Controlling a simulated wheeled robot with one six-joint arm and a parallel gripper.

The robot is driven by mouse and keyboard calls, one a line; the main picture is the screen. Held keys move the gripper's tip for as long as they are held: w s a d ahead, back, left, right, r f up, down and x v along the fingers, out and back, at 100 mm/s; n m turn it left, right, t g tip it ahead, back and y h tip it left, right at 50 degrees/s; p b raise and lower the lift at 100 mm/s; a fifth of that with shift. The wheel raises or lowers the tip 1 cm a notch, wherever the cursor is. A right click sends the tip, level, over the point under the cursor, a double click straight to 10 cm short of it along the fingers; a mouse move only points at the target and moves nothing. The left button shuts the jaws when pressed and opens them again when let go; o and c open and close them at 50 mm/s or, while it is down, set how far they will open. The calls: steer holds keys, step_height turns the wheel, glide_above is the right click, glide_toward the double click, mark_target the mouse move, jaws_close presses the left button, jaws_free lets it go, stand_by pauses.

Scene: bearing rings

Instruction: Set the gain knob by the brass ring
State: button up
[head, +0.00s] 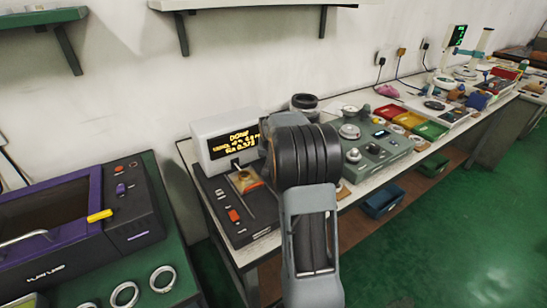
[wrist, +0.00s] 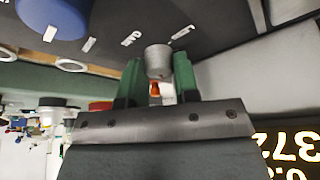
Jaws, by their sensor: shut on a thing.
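A grey round knob (wrist: 158,62) stands between the green fingertips of my gripper (wrist: 158,75) in the wrist view. The gripper is shut on it; white label marks are on the dark panel beside it. In the head view my arm hides the gripper and the knob. A brass-coloured item (head: 245,179) lies on the black instrument (head: 213,195) below its display; it is too small to tell for sure as the brass ring. The yellow-lettered display (head: 236,144) is lit, and its upside-down digits (wrist: 297,146) in the wrist view include 372.
A grey-green instrument with knobs (head: 395,150) stands right of my arm. Coloured trays (head: 408,120) lie beyond it. A purple-framed machine (head: 60,230) stands at left, with several metal rings (head: 162,279) in front. Green floor (head: 440,240) is open at right.

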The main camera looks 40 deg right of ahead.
steer(key=shift+m, duration=0.4)
steer(key=o, duration=0.9)
steer(key=v, duration=1.4)
steer(key=shift+p, duration=0.45)
steer(key=shift+w+a+f, duration=0.1)
steer(key=shift+a+f, duration=0.05)
